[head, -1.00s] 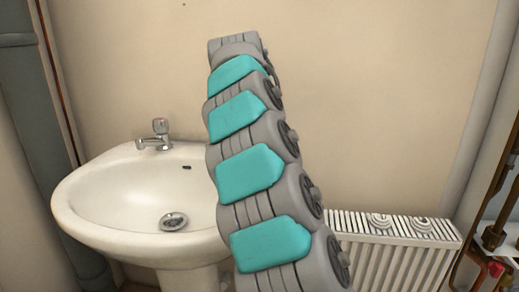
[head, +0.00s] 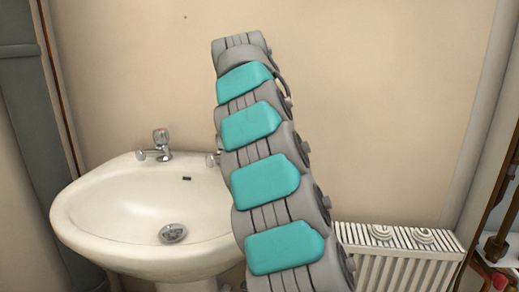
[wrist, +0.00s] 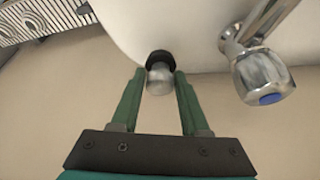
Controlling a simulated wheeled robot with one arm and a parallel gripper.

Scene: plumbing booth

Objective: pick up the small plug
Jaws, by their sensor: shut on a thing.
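The small plug (wrist: 160,68), with a black cap and a shiny metal body, is in the wrist view. It sits between the green fingertips of my gripper (wrist: 160,84), which is shut on it. The plug is by the edge of the white basin; I cannot tell whether it touches the basin. In the head view my grey and teal arm rises through the middle, and the gripper and plug do not show there.
The white basin (head: 115,215) stands at left in the head view, with a chrome tap (head: 160,142) on its back rim. A blue-marked tap (wrist: 262,75) is close right of the plug in the wrist view. A white radiator (head: 400,265) stands lower right, pipes beyond.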

